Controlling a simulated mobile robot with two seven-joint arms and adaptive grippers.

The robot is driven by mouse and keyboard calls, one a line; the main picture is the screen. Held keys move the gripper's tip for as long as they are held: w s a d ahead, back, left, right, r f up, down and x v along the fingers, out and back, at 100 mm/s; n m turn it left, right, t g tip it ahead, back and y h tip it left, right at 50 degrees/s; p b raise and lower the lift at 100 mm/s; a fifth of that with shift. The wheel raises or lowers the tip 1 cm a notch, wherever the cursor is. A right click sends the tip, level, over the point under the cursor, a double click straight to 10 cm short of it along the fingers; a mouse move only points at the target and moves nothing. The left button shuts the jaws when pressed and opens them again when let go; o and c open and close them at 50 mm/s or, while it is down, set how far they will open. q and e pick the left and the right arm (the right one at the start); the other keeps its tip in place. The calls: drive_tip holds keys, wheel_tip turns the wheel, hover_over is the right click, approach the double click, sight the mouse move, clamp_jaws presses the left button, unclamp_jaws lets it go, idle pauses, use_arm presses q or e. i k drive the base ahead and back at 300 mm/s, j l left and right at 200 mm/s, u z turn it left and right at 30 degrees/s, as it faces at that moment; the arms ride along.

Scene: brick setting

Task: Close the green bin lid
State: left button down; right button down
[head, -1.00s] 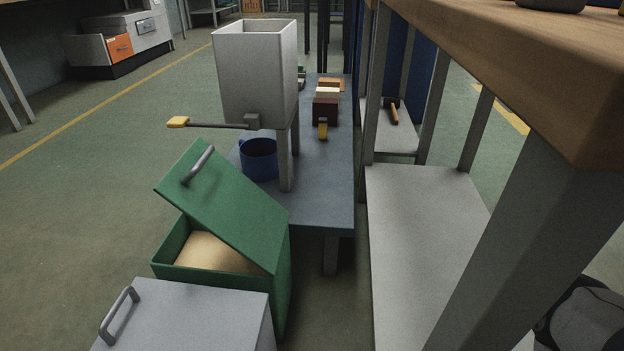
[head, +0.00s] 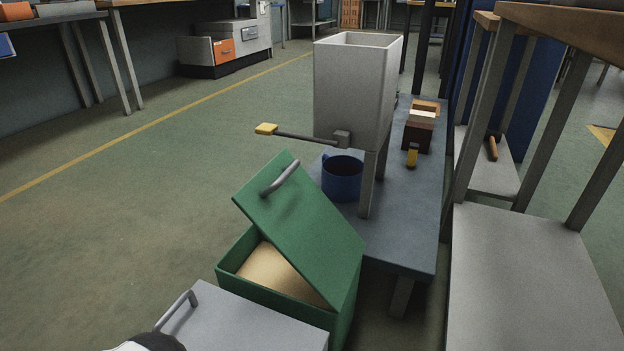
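The green bin (head: 345,318) stands in the lower middle of the head view. Its green lid (head: 305,215) is partly raised and tilted, with a grey bar handle (head: 280,178) near its upper left edge. Through the gap under the lid a tan surface (head: 272,275) shows inside the bin. Neither gripper can be made out in the head view. A small white and black rounded part at the bottom left edge may be a piece of my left arm.
A grey-lidded bin (head: 245,325) with a handle stands in front of the green one. Behind is a low blue-grey table (head: 400,235) with a blue mug (head: 342,180) and a white hopper (head: 352,95) with a yellow-tipped lever (head: 266,129). A grey shelf (head: 525,270) is right. Floor at left is clear.

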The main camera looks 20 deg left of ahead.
sight(282, 201)
drive_tip(key=k+j+z, duration=0.7)
drive_tip(key=k+l, duration=0.05)
drive_tip(key=l, duration=0.05)
